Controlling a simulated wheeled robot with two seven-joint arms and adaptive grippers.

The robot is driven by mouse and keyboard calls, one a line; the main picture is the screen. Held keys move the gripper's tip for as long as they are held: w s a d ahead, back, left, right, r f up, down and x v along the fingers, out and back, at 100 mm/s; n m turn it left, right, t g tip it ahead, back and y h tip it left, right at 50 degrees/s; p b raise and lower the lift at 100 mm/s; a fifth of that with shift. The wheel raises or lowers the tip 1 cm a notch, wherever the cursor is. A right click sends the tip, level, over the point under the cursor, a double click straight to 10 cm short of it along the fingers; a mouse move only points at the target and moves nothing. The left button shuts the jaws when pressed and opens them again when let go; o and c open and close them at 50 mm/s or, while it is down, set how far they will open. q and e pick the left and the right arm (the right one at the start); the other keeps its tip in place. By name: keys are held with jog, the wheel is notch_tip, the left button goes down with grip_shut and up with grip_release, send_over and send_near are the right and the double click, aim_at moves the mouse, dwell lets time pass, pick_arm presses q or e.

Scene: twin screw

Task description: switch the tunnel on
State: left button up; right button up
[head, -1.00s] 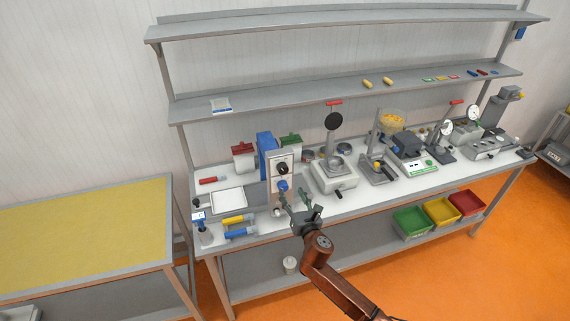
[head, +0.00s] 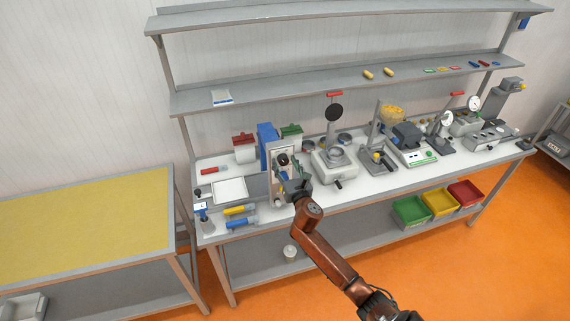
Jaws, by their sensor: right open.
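An upright pale grey panel (head: 272,152) with a dark round knob (head: 283,159) stands near the left part of the bench, in front of a tall blue box. It may be the front of the tunnel; I cannot tell for sure. My right gripper (head: 287,172) is open, with its fingers up against or just in front of the panel, below the dark knob. It hides the lower part of the panel, where a blue knob showed before. Whether the fingers touch the panel is not clear. My left gripper is not in view.
The blue box (head: 264,133) and red- and green-lidded containers stand behind. A white tray (head: 230,190) and yellow and blue handled tools lie left. A device with a round pan (head: 335,160) stands close on the right. Shelves (head: 340,85) run above the bench.

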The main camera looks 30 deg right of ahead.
jog(key=c, duration=1.2)
jog(key=shift+o, duration=0.2)
jog(key=shift+m, duration=0.3)
jog(key=m, duration=1.1)
jog(key=shift+m, duration=0.3)
